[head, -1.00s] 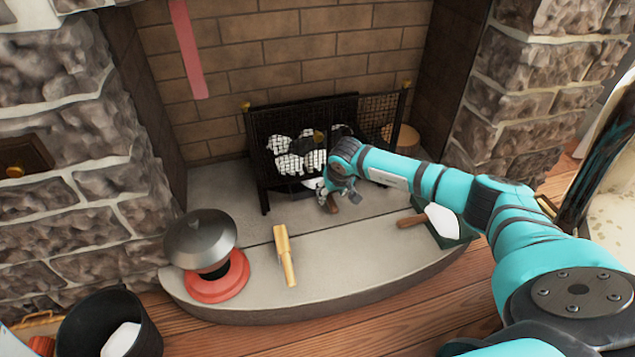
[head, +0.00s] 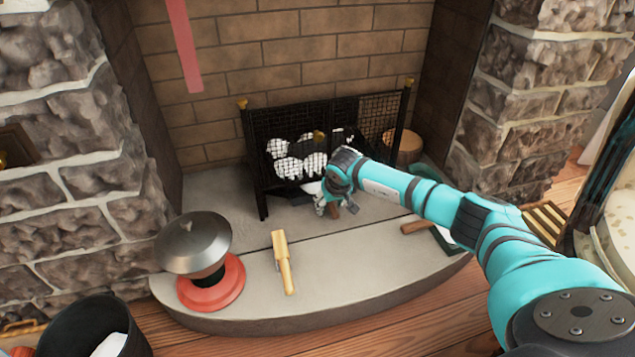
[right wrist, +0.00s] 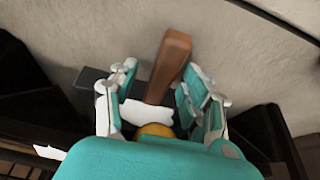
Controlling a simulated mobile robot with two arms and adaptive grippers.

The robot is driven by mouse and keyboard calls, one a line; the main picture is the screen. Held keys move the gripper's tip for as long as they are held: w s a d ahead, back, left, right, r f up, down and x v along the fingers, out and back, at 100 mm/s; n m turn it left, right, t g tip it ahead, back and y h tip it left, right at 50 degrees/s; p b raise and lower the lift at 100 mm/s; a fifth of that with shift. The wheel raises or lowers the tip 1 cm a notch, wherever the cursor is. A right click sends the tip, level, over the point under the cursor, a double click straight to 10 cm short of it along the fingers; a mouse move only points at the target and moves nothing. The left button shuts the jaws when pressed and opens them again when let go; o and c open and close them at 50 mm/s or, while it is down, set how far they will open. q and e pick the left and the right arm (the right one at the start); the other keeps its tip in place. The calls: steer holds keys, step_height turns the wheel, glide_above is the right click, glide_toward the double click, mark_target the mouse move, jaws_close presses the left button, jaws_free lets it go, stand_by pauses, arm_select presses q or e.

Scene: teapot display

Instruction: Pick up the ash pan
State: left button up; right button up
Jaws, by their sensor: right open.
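A dark pan with white matter on it and a brown handle (right wrist: 171,62), which looks like the ash pan, lies low at the front of the black fire grate (head: 256,170). In the head view it is mostly hidden by the grate and my arm. My right gripper (head: 335,206) is at the handle. In the right wrist view my right gripper (right wrist: 160,85) is open, its fingers on either side of the handle; I cannot tell whether they touch it. My left gripper is not in view.
A second brown handle (head: 414,227) with a dark green pan lies on the hearth, partly behind my arm. A wooden-handled tool (head: 283,262) and a red stand with a grey lid (head: 193,242) are left. A black bucket (head: 72,327) stands front left. The grate and brick walls bound the back.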

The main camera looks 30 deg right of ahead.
jaws_close()
stand_by(0.3)
steer(key=shift+r, duration=0.15)
